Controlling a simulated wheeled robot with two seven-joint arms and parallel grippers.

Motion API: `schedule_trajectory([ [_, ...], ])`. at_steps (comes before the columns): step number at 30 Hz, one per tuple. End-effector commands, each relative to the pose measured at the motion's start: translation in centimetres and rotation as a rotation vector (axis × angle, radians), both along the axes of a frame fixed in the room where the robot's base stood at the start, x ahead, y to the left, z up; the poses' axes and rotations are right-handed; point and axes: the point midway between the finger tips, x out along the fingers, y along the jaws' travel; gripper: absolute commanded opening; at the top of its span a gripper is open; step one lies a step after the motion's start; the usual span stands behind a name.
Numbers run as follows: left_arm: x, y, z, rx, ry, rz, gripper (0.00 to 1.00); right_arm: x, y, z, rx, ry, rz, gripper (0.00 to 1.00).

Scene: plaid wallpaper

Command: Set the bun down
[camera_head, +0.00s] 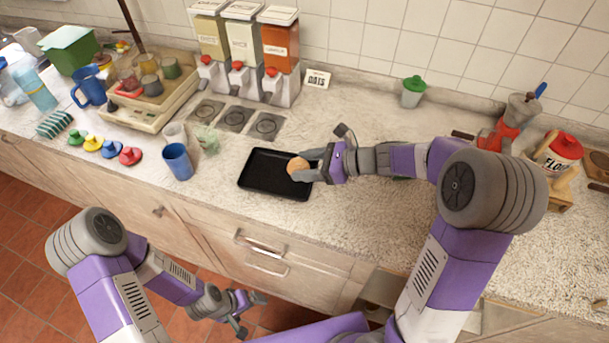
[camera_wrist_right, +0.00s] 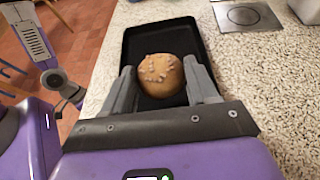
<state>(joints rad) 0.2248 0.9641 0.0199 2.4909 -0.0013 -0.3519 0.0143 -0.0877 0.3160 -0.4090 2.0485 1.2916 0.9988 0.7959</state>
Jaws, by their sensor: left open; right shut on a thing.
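The bun (camera_head: 298,165) is round and brown, and it shows between the fingers of my right gripper (camera_head: 306,168). In the right wrist view the bun (camera_wrist_right: 161,75) has a lumpy, light-flecked top, with a finger on each side of it. My right gripper (camera_wrist_right: 163,88) is shut on it. A black rectangular tray (camera_head: 262,172) lies on the counter under and beside the bun; its far part shows in the right wrist view (camera_wrist_right: 160,40). Whether the bun touches the tray is hidden. My left gripper (camera_head: 241,312) is open and empty, low in front of the cabinets.
A blue cup (camera_head: 177,161) and a clear glass stand left of the tray. Three dispensers (camera_head: 244,52) stand behind it against the tiled wall. Coloured knobs lie further left. A flour canister (camera_head: 558,152) and a red moka pot stand at the right. Counter right of the tray is fairly clear.

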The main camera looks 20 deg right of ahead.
Motion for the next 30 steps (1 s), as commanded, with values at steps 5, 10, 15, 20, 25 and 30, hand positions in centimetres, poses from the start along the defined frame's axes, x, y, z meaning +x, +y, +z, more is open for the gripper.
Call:
schedule_trajectory([
  [5, 0.0, 0.0, -1.5, 0.000, 0.000, 0.000, 0.95, 0.0, 0.0, -3.1, 0.001, 0.003, 0.000, 0.28],
  [10, 0.0, 0.0, -1.4, 0.000, 0.000, 0.000, 0.95, 0.0, 0.0, -3.3, 0.001, 0.000, 0.000, 0.28],
  [15, 0.0, 0.0, -1.4, 0.000, 0.000, 0.000, 0.95, 0.0, 0.0, -3.3, 0.001, 0.000, 0.000, 0.28],
  [20, 0.0, 0.0, -1.6, 0.000, 0.000, 0.000, 0.95, 0.0, 0.0, -3.6, 0.000, 0.001, 0.000, 0.66],
  [25, 0.0, 0.0, -1.6, 0.000, 0.000, 0.000, 0.95, 0.0, 0.0, -3.6, 0.000, 0.001, 0.000, 0.84],
  [30, 0.0, 0.0, -1.6, 0.000, 0.000, 0.000, 0.95, 0.0, 0.0, -3.5, 0.000, 0.001, 0.000, 0.84],
])
